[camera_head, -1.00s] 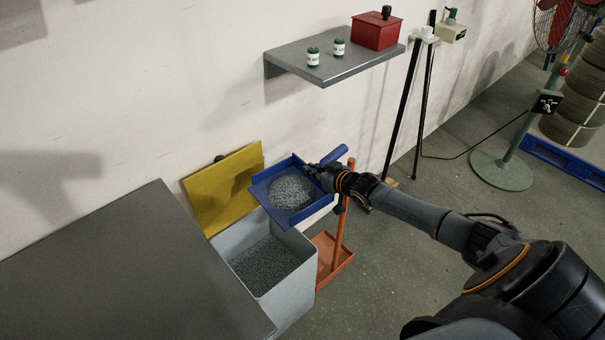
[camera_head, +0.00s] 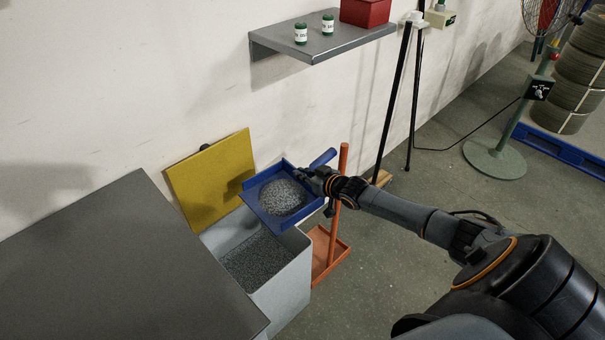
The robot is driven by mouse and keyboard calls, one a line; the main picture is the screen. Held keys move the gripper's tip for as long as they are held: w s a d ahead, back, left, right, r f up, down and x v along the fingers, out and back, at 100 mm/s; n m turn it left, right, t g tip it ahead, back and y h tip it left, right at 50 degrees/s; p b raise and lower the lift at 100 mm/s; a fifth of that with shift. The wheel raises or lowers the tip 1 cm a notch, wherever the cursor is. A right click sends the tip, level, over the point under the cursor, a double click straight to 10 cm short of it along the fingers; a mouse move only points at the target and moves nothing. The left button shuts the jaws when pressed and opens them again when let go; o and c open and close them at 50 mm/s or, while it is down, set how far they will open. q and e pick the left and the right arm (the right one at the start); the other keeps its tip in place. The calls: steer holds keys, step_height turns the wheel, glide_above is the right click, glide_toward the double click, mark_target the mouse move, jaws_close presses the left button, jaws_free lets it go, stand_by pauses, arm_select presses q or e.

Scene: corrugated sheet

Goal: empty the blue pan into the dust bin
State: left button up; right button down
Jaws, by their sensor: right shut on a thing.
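The blue pan (camera_head: 264,214) holds a round heap of grey granules (camera_head: 284,197). My right gripper (camera_head: 306,178) is shut on the blue pan near its handle and holds it above the back right part of the dust bin. The pan looks about level. The dust bin (camera_head: 287,288) is a light grey box with its yellow lid (camera_head: 210,182) open against the wall. Grey granules (camera_head: 258,260) lie inside the bin. My left gripper is out of view.
A dark grey table (camera_head: 110,260) stands left of the bin. An orange pan with an upright handle (camera_head: 338,215) stands right of it. A wall shelf (camera_head: 325,46) bears two small jars and a red box (camera_head: 365,12). A fan stand (camera_head: 494,158) is at the right.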

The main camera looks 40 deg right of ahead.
steer(key=shift+f+b, duration=0.4)
steer(key=shift+f, duration=0.35)
steer(key=a+r+p, duration=0.1)
steer(key=p, duration=0.1)
steer(key=a+r+n+h+p, duration=0.1)
steer(key=p, duration=0.1)
steer(key=a+r+n+p, duration=0.1)
steer(key=r+p, duration=0.1)
steer(key=shift+s+a+r+h, duration=0.1)
steer(key=shift+a+r+h, duration=0.1)
steer(key=shift+h, duration=0.2)
steer(key=shift+s+a+r+n+t+h, duration=0.1)
steer(key=shift+a+r+n+t+h, duration=0.3)
steer(key=shift+a+r+n, duration=0.6)
steer(key=a+r+n+h+b, duration=0.2)
steer(key=a+n, duration=0.2)
steer(key=a, duration=0.3)
steer(key=shift+s+r+t, duration=0.2)
steer(key=shift+s+t, duration=0.05)
steer(key=shift+t, duration=0.15)
stand_by(0.3)
